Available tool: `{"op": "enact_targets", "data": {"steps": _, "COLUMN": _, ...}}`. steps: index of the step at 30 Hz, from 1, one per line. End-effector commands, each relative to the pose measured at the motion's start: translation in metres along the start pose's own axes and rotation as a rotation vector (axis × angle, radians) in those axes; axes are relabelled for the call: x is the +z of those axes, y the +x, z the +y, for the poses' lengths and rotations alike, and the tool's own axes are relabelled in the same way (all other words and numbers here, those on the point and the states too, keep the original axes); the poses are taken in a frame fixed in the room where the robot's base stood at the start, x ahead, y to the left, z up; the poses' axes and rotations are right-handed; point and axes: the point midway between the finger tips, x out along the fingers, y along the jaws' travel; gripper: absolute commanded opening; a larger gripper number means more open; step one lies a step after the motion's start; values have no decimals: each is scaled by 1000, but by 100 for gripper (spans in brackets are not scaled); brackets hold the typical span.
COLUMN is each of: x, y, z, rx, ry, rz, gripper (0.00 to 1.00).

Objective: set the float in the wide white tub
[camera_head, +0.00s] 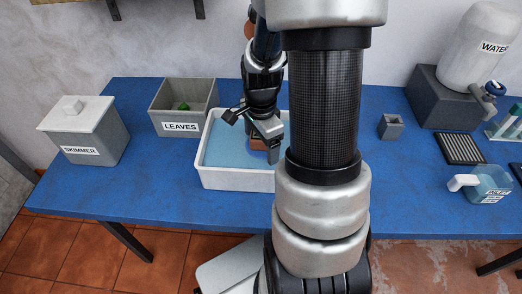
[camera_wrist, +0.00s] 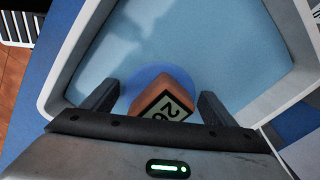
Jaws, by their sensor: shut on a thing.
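The wide white tub (camera_head: 237,179) stands at the middle of the blue table and holds light blue water. In the wrist view its white rim (camera_wrist: 62,65) frames the water. My gripper (camera_head: 262,147) reaches down into the tub, right of its middle. It is shut on the float (camera_wrist: 168,92), an orange-brown block with a pale, dark-framed label reading what looks like 20. A darker blue round shape shows around the float's base. The float (camera_head: 257,142) is mostly hidden by my gripper in the head view. Whether it touches the water is unclear.
A grey LEAVES bin (camera_head: 182,115) with a green thing inside and a lidded SKIMMER box (camera_head: 82,133) stand left. Right are a small grey cup (camera_head: 391,127), a dark ribbed tray (camera_head: 460,148), a clear jug (camera_head: 488,185) and a WATER tank (camera_head: 480,50). My arm hides the tub's right end.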

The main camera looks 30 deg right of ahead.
Motion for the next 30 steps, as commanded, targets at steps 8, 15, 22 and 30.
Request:
{"op": "enact_targets", "data": {"steps": 8, "x": 0, "y": 2, "z": 0, "rx": 0, "ry": 0, "rz": 0, "gripper": 98}}
{"op": "enact_targets", "data": {"steps": 15, "x": 0, "y": 0, "z": 0, "rx": 0, "ry": 0, "rz": 0, "gripper": 98}}
{"op": "enact_targets", "data": {"steps": 22, "x": 0, "y": -32, "z": -1, "rx": -4, "ry": 1, "rz": 1, "gripper": 98}}
{"op": "enact_targets", "data": {"steps": 30, "x": 0, "y": -90, "z": -1, "rx": -4, "ry": 0, "rz": 2, "gripper": 98}}
